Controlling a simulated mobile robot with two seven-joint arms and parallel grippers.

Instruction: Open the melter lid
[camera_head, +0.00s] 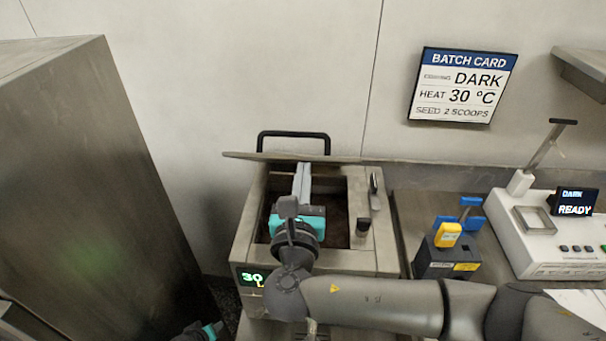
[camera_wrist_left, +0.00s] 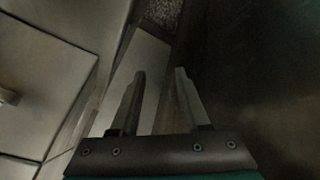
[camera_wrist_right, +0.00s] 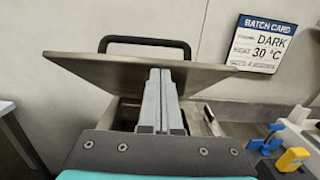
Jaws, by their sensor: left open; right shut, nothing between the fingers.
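The melter (camera_head: 362,262) stands in the middle of the head view, its display reading 30 and its dark well uncovered at the front. Its lid (camera_head: 240,155) is raised and shows nearly edge-on, with a black handle (camera_head: 293,134) behind it. In the right wrist view the lid (camera_wrist_right: 100,68) is a tilted flat plate. My right gripper (camera_head: 302,168) is over the well, fingers shut and empty, their tips (camera_wrist_right: 160,72) in front of the plate. I cannot tell whether they touch it. My left gripper (camera_wrist_left: 162,73) is open and empty, low to the left of the melter.
A tall metal cabinet (camera_head: 90,180) stands at the left. Right of the melter are a dark holder (camera_head: 432,262) with blue and yellow handled tools and a white machine (camera_head: 555,255) reading READY. A batch card (camera_head: 463,86) hangs on the wall behind.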

